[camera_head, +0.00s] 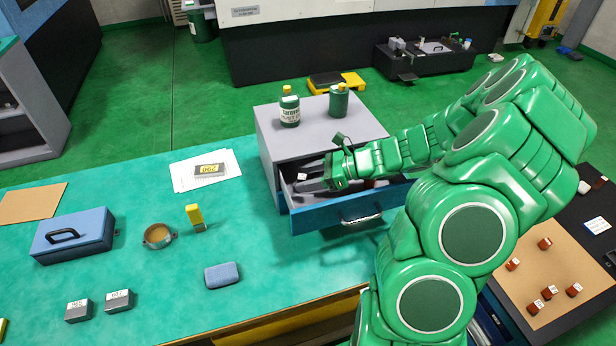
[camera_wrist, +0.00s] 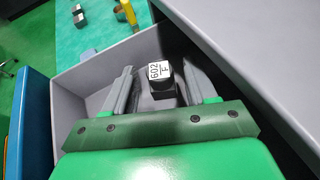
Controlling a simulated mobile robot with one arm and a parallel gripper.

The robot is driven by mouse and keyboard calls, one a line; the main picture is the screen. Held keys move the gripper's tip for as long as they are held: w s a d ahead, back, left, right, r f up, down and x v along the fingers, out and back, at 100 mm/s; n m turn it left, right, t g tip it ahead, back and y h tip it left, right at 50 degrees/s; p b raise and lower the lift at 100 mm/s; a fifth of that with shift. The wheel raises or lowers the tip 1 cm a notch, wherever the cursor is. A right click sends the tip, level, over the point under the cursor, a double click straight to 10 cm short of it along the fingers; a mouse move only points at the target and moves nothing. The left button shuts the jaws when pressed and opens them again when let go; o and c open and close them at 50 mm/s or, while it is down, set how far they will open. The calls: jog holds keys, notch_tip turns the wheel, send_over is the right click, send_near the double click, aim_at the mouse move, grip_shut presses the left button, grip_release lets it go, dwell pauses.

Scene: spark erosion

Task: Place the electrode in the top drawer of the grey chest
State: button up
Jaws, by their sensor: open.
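The grey chest (camera_head: 275,150) stands on the teal table with its blue-fronted top drawer (camera_head: 340,212) pulled open. My gripper (camera_head: 306,176) is inside the drawer, with its jaws apart. A dark block with a white label reading 602 (camera_wrist: 160,78), apparently the electrode, is in the drawer between my fingers; its white label also shows in the head view (camera_head: 301,177). In the wrist view, a gap shows on each side of the block between it and the fingers of my gripper (camera_wrist: 159,70).
Two bottles (camera_head: 289,108) (camera_head: 339,100) stand on the chest. On the table are a blue case (camera_head: 75,238), a round dish (camera_head: 158,236), a yellow-topped item (camera_head: 195,216), a blue pad (camera_head: 222,275) and two labelled grey blocks (camera_head: 78,310) (camera_head: 119,300). The table's middle is mostly clear.

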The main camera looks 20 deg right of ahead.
jog(key=shift+r, duration=0.15)
jog(key=v, duration=1.1)
jog(key=shift+s+d, duration=0.15)
jog(key=shift+d, duration=0.1)
jog(key=s+a+r+n+g+h, duration=0.2)
jog(key=s+a+r+n+g, duration=0.15)
jog(key=s+a+n, duration=0.35)
jog(key=s+a+r+n+g+h, duration=0.2)
jog(key=s+a+r+n+g, duration=0.15)
jog(key=a, duration=0.55)
jog(key=s+r+n+h, duration=0.2)
jog(key=s+n+h, duration=0.2)
jog(key=s, duration=0.5)
jog(key=s+d+r+n+h, duration=0.1)
jog(key=s+n+h, duration=0.3)
jog(key=s+n, duration=0.4)
jog(key=shift+s+r, duration=0.6)
jog(key=shift+s, duration=0.4)
jog(key=shift+d, duration=0.1)
